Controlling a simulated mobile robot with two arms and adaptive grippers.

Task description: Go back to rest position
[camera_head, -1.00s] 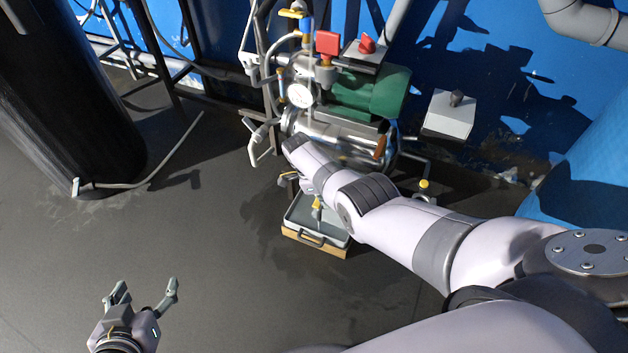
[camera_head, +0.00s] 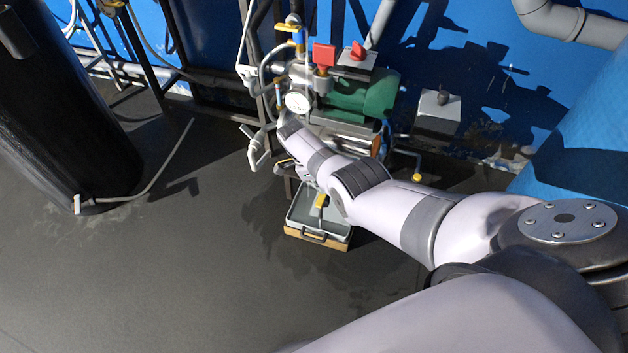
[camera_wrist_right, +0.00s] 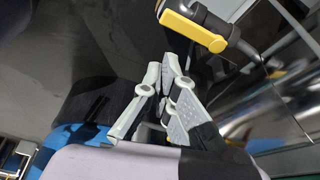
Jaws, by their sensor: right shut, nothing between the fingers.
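My right gripper (camera_wrist_right: 165,85) shows in the right wrist view, its pale fingers together with nothing between them. A yellow-handled valve (camera_wrist_right: 192,30) lies above the fingers there, apart from them in the picture. In the head view my right arm reaches in from the right toward the pump unit (camera_head: 360,98); its hand is hidden or too small to make out. My left gripper is not in the head view.
The pump unit has a green motor, a gauge (camera_head: 297,103) and red parts. A grey tray (camera_head: 319,238) sits on the floor below it. A black column (camera_head: 70,120) stands at left, with a pale hose (camera_head: 150,188) beside it. The lower-left floor is clear.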

